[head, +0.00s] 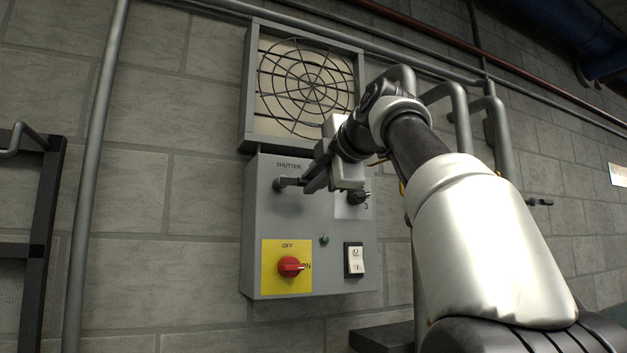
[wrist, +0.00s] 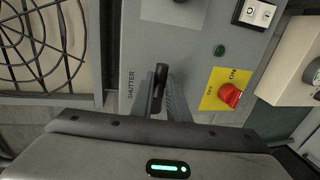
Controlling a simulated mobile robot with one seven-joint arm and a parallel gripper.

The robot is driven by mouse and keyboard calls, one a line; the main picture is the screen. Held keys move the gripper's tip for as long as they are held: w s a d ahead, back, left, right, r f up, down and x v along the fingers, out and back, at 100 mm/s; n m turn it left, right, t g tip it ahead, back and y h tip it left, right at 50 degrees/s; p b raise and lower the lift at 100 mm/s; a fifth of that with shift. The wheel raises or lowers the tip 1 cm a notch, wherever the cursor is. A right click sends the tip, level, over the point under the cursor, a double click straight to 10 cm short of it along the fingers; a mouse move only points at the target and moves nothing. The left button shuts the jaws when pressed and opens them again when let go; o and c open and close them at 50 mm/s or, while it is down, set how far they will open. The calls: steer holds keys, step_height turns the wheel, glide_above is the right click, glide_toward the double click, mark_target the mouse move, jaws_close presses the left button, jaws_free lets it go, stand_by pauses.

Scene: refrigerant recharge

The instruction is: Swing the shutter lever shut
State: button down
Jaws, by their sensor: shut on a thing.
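The shutter lever (head: 281,183) is a dark handle on the upper left of a grey control box (head: 262,218), under the word SHUTTER. In the head view it points to the right, into my gripper (head: 312,180). In the wrist view the lever (wrist: 160,80) stands between the two fingers of my gripper (wrist: 163,95), which are shut on it. Part of the lever is hidden by the fingers. The shutter (head: 268,105) sits above the box, behind a round wire guard in a grey frame; I cannot tell how far its slats are open.
The box also carries a red rotary switch (head: 290,267) on a yellow plate, a small green lamp (head: 324,240), a white rocker switch (head: 355,259) and a black knob (head: 358,197) close under my gripper. Grey pipes (head: 95,180) run along the block wall.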

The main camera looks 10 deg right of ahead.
steer(key=c, duration=1.7)
jaws_free()
steer(key=b+v, duration=0.2)
steer(key=v, duration=1.5)
steer(key=shift+s+r+b, duration=0.2)
steer(key=shift+s+b, duration=0.05)
steer(key=shift+b, duration=0.05)
